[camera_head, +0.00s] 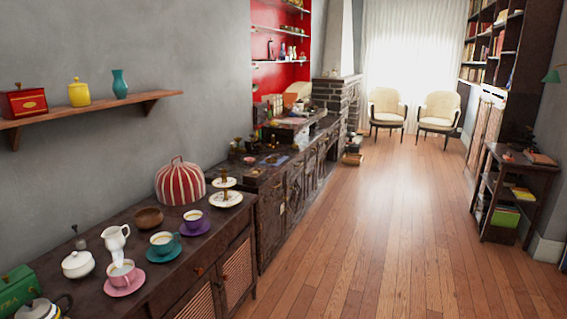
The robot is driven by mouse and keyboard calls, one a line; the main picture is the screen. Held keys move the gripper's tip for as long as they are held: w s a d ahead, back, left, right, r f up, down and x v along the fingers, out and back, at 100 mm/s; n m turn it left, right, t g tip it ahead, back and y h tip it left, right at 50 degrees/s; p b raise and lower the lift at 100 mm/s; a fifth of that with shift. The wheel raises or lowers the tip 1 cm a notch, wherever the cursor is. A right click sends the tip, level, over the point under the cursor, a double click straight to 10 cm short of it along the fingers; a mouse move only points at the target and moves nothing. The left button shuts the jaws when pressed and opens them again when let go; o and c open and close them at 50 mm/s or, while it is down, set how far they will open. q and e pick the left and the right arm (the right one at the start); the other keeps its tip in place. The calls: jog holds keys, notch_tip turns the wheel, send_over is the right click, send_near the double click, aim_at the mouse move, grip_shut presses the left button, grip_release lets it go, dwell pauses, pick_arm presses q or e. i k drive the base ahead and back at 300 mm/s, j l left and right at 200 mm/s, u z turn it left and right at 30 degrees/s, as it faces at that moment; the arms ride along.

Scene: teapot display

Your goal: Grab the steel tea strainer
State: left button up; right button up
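A small grey metal object with a thin upright stem (81,240) stands on the dark wooden sideboard (172,277) at the lower left, behind the white lidded sugar bowl. It may be the steel tea strainer, but it is too small to tell for sure. A white jug (115,236) is to its right. Neither of my grippers shows in the head view.
A wooden bowl (148,218), striped tea cosy (180,182), tiered stand (225,196) and green tin (17,289) stand around. The wooden floor (370,240) is clear.

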aim_at(80, 243)
jog(key=u, duration=1.35)
jog(key=i+l+u, duration=0.75)
jog(key=i+l, duration=0.15)
